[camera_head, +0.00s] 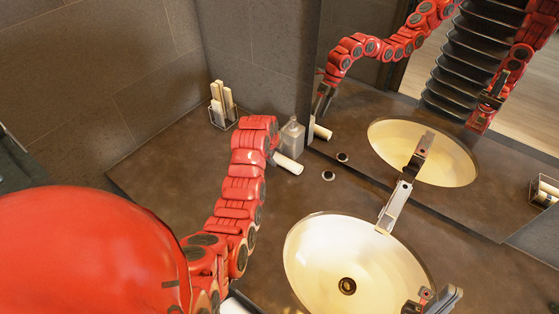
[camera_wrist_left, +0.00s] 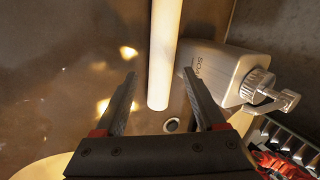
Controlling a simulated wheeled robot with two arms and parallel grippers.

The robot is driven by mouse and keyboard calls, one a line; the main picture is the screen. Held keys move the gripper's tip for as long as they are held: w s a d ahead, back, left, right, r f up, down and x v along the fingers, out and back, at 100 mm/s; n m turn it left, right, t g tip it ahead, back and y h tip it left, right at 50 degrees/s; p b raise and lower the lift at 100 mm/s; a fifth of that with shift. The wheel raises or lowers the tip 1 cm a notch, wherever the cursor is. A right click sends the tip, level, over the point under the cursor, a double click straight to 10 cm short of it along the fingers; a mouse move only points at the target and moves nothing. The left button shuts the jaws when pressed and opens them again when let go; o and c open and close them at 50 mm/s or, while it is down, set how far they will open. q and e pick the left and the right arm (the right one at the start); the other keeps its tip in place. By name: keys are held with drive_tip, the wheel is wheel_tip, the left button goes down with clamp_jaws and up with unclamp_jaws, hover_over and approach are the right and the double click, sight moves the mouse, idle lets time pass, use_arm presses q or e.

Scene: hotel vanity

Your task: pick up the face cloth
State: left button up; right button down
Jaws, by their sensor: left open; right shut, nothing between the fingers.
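My left gripper (camera_wrist_left: 160,85) is open, with gaps on both sides of the roll. In the head view my red left arm largely hides this gripper (camera_head: 273,150), close to the roll's left end. My right gripper (camera_head: 432,298) is shut and empty at the bottom right, by the basin's rim, away from the roll.
The soap bottle (camera_head: 292,136) stands close to the roll and shows in the left wrist view (camera_wrist_left: 230,72). A holder with white items (camera_head: 222,105) stands behind my arm. The basin (camera_head: 330,250), faucet (camera_head: 395,207) and mirror (camera_head: 480,190) lie to the right. A small drain-like disc (camera_head: 328,176) is near the roll.

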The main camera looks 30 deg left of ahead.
sight(279, 158)
use_arm(q)
drive_tip(key=shift+w+f, duration=0.2)
drive_tip(key=shift+f, duration=0.2)
drive_tip(key=x, duration=0.1)
drive_tip(key=b+x, duration=0.1)
drive_tip(key=x, duration=0.2)
drive_tip(key=shift+w+a+f, duration=0.1)
drive_tip(key=shift+a, duration=0.15)
drive_tip(key=shift+c, duration=0.8)
drive_tip(key=c, duration=0.8)
